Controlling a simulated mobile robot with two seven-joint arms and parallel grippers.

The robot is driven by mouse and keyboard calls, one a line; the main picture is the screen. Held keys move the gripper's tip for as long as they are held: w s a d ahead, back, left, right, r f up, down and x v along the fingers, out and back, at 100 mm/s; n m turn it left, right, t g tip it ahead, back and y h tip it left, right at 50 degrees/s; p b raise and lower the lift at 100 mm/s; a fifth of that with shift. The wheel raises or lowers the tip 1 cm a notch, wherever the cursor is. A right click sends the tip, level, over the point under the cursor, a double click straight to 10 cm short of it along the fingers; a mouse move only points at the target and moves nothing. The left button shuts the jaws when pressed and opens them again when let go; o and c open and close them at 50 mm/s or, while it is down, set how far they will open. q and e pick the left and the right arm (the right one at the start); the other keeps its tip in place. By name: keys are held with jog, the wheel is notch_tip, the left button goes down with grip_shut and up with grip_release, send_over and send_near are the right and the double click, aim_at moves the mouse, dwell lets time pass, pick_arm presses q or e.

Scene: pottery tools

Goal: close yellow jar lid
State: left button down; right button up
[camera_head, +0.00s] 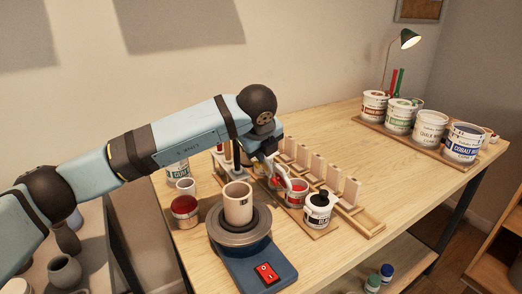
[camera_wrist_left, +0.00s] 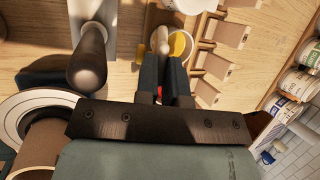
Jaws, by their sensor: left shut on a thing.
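In the head view my left gripper (camera_head: 281,180) reaches down over the row of small paint jars at the middle of the table. In the left wrist view the gripper (camera_wrist_left: 164,58) is shut on a slim, pale, rounded piece (camera_wrist_left: 160,40); I cannot tell if it is part of a lid. The yellow jar (camera_wrist_left: 181,45) shows its yellow round top just beside that piece, partly covered by the fingers. In the head view the arm hides most of the yellow jar. My right gripper is not in view.
A beige cup (camera_head: 238,203) sits on the pottery wheel (camera_head: 240,230) in front. A wooden slotted rack (camera_head: 322,178) lies behind. Large glaze tubs (camera_head: 430,128) stand at right; the table between is clear.

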pick_arm(q)
jog(key=shift+r, duration=0.1)
jog(key=shift+w+d+r+g+y+p, duration=0.25)
jog(key=shift+d+g+y+p, duration=0.15)
jog(key=shift+d+y, duration=0.15)
jog(key=shift+w+d+r+m+g+y+p, duration=0.15)
jog(key=shift+w+d+g+y+p, duration=0.1)
jog(key=shift+d+g+y, duration=0.15)
jog(key=shift+w+d+f+m+g+y+p, duration=0.1)
jog(key=shift+w+d+m+g+y+p, duration=0.15)
jog(key=shift+y, duration=0.2)
jog(key=shift+w+d+f+m+g+y+p, duration=0.15)
jog(key=shift+w+d+g+y+p, duration=0.2)
jog(key=shift+d+g+y, duration=0.25)
jog(key=shift+w+d+f+m+g+y+p, duration=0.15)
jog(key=shift+w+d+g+y+p, duration=0.15)
jog(key=shift+y, duration=0.5)
